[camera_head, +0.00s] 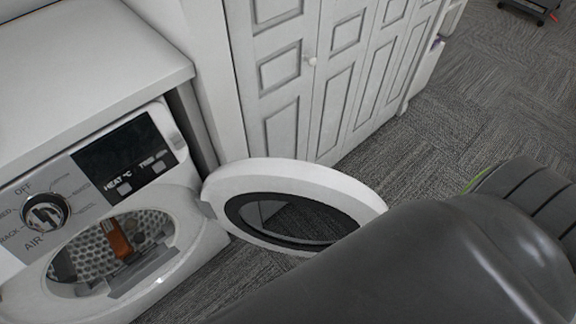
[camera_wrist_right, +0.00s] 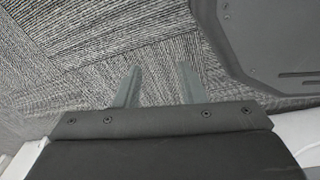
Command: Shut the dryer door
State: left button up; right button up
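The white dryer (camera_head: 190,228) stands at the left of the head view with its round opening facing out. Its round door (camera_head: 226,180), a white ring around dark glass, stands wide open, hinged at the right side of the opening. An orange-brown item (camera_head: 117,238) is inside the drum. My dark grey arm crosses the lower right of the head view and covers part of the view beyond the door; no gripper shows there. In the right wrist view my right gripper (camera_wrist_right: 158,85) has its two fingers apart, with only carpet between them. My left gripper is not in view.
A white counter (camera_head: 80,65) covers the dryer. A white panelled cabinet (camera_head: 325,80) with closed doors stands to the right of it. Grey carpet (camera_head: 490,100) is clear at the right. A dark object (camera_head: 530,8) lies at the far top right.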

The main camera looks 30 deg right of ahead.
aim_at(296, 208)
jog(key=l+u, duration=0.25)
jog(key=l, duration=0.2)
jog(key=l+u, duration=0.2)
jog(key=l, duration=0.2)
jog(key=k+l+u, duration=0.1)
jog(key=l+u, duration=0.15)
jog(key=l, duration=0.15)
jog(key=k+l+u, duration=0.1)
jog(key=l+u, duration=0.15)
jog(key=l, duration=0.2)
jog(key=k+l+u, duration=0.25)
jog(key=l+u, duration=0.2)
jog(key=l, duration=0.3)
jog(key=l+u, duration=0.35)
jog(key=l, duration=0.2)
jog(key=k+l+u, duration=0.1)
jog(key=l+u, duration=0.2)
jog(key=l, duration=0.2)
jog(key=k+l+u, duration=0.1)
jog(key=l+u, duration=0.25)
jog(key=l, duration=0.15)
jog(key=k+l, duration=0.15)
jog(key=k, duration=0.25)
jog(key=k+l+z, duration=0.1)
jog(key=k, duration=0.25)
jog(key=k+l, duration=0.15)
jog(key=k, duration=0.25)
